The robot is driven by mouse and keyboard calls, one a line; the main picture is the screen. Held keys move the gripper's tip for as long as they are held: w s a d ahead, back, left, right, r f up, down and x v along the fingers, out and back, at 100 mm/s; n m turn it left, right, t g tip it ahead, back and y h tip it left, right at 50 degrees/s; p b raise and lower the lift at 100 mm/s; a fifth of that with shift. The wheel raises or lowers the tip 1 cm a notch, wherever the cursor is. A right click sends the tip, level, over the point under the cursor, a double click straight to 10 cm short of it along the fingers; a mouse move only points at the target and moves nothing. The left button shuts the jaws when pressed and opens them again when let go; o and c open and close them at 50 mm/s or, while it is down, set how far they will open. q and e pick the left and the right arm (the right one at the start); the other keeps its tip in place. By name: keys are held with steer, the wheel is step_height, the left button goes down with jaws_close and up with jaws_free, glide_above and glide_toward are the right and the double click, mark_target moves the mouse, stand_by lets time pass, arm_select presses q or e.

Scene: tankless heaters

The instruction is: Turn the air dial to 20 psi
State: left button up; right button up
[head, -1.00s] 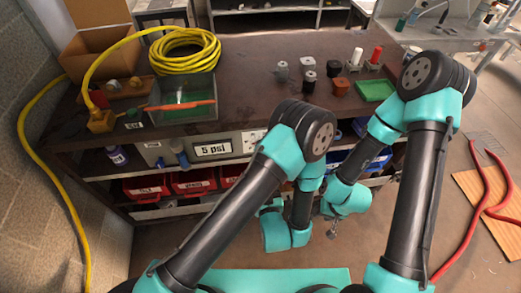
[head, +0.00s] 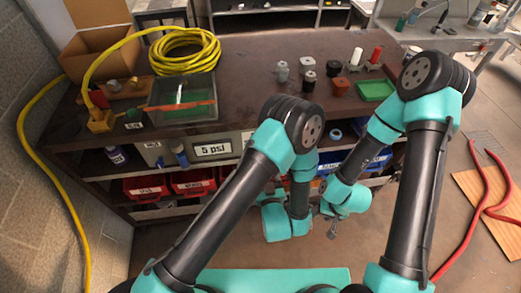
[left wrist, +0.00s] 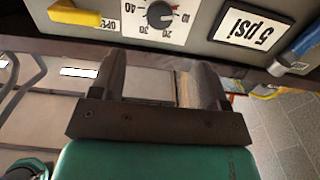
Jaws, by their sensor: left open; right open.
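The air dial (left wrist: 160,14) is a dark round knob on a white numbered plate at the top of the left wrist view, seen upside down. I cannot read its setting surely. A "5 psi" label (left wrist: 252,27) is beside it, and this label also shows in the head view (head: 213,149). My left gripper (left wrist: 156,72) is open and empty, its fingers below the dial and apart from it. In the head view my left arm hides the dial. My right gripper (head: 332,231) is open and empty, hanging low in front of the bench.
A yellow hose (head: 185,50) and a clear box (head: 180,112) are on the bench top.

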arm_select(q)
steer(key=w+a, duration=0.2)
steer(key=w, duration=1)
steer(key=shift+w, duration=0.25)
steer(key=shift+c, duration=0.2)
steer(key=c, duration=0.9)
steer(key=shift+o, duration=0.2)
steer(key=shift+m, duration=0.4)
steer(key=m, duration=1.4)
steer(key=shift+s+a+r+m, duration=0.1)
steer(key=shift+m, duration=0.2)
